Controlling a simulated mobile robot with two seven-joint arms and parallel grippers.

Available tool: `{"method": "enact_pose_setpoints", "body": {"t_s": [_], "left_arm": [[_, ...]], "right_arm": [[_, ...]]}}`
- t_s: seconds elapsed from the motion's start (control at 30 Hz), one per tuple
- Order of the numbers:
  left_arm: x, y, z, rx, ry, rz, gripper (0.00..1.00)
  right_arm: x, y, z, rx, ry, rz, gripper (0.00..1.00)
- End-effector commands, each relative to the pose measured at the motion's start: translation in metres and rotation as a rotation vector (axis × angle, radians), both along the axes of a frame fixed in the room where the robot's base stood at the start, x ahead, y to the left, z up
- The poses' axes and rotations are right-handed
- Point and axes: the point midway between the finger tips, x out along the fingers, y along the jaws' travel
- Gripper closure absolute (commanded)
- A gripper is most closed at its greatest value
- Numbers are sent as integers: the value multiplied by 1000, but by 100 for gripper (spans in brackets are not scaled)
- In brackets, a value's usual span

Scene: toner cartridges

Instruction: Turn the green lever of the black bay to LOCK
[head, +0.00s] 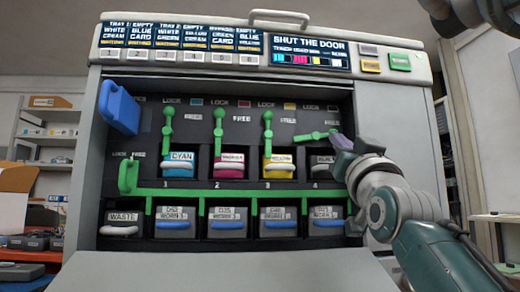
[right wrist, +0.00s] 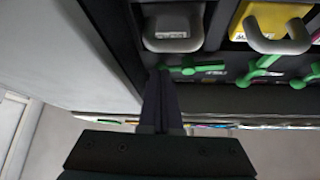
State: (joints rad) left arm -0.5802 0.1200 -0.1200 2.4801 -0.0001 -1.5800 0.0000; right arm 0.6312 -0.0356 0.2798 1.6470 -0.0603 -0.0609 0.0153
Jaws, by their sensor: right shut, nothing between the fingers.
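The black bay (head: 322,168), numbered 4, is the rightmost of the upper row, with a grey-handled cartridge in it. That cartridge (right wrist: 172,30) also shows in the right wrist view. Its green lever (head: 314,136) lies nearly level above the bay, unlike the steeper levers of the other bays. My right gripper (head: 340,142) is shut and empty at the lever's right end. In the right wrist view, the closed fingertips (right wrist: 162,72) are beside the end of the green lever (right wrist: 188,70); I cannot tell whether they touch. My left gripper is not in view.
The cyan (head: 168,130), magenta (head: 218,128) and yellow (head: 268,128) bays' levers stand upright to the left. A green rail (head: 240,191) runs below. A blue door or handle (head: 119,107) sticks out at upper left. The cabinet's right side wall stands close to my right gripper.

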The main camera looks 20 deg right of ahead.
Motion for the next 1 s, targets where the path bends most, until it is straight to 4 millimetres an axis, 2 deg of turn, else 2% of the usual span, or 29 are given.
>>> {"method": "enact_pose_setpoints", "body": {"t_s": [0.73,1.0], "left_arm": [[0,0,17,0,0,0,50],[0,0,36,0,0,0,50]], "right_arm": [[0,-1,6,-134,33,1,100],[0,-2,14,-264,65,0,100]]}}
